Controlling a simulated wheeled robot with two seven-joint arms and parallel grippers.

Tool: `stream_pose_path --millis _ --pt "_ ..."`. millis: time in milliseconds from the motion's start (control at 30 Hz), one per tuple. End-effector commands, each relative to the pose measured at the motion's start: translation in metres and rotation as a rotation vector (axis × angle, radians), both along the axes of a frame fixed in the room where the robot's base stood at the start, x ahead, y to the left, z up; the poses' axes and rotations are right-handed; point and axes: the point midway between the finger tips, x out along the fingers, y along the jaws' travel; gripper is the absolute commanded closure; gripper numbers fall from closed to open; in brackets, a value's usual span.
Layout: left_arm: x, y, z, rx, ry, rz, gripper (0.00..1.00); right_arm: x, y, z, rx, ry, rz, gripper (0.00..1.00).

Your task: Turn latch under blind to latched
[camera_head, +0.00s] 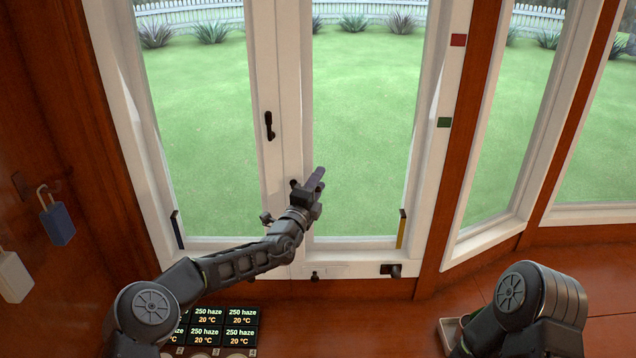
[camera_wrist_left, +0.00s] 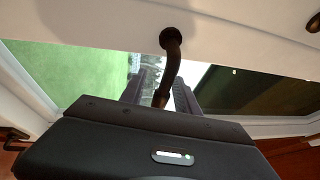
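My left gripper (camera_head: 316,180) is in front of the right casement, by the centre stile, pointing up and right. In the left wrist view, a dark curved lever (camera_wrist_left: 171,60) on a round base is fixed to a white frame. Its free end lies between the two fingers of the left gripper (camera_wrist_left: 165,92), which stand apart. In the head view, a black handle (camera_head: 269,125) sits upright on the centre stile, up and left of the gripper. I cannot tell whether it is the same lever. No blind is recognisable. My right gripper is out of view.
A small knob (camera_head: 315,276) and a dark fitting (camera_head: 391,270) sit on the bottom frame. Red (camera_head: 458,40) and green (camera_head: 444,122) tags are on the right post. A blue padlock (camera_head: 57,222) hangs at left. Below is a display panel (camera_head: 240,332).

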Motion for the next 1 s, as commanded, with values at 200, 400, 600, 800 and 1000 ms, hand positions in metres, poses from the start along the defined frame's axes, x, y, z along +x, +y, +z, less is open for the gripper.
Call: stream_pose_path --millis 200,400,600,800,1000 --pt "-0.0001 0.0000 0.0002 0.000 0.000 0.000 0.80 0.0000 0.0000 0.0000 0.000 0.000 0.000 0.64" --pt "-0.0002 0.0001 0.0001 0.000 0.000 0.000 0.96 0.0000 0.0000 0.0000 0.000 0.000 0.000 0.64" --pt "-0.0002 0.0001 0.0000 0.000 0.000 0.000 1.00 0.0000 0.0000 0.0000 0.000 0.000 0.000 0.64" --pt "-0.0002 0.0001 -0.0002 0.000 0.000 0.000 1.00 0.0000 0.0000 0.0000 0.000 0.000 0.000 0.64" --pt "-0.0003 0.0000 -0.0003 0.000 0.000 0.000 1.00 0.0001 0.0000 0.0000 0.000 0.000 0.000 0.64"
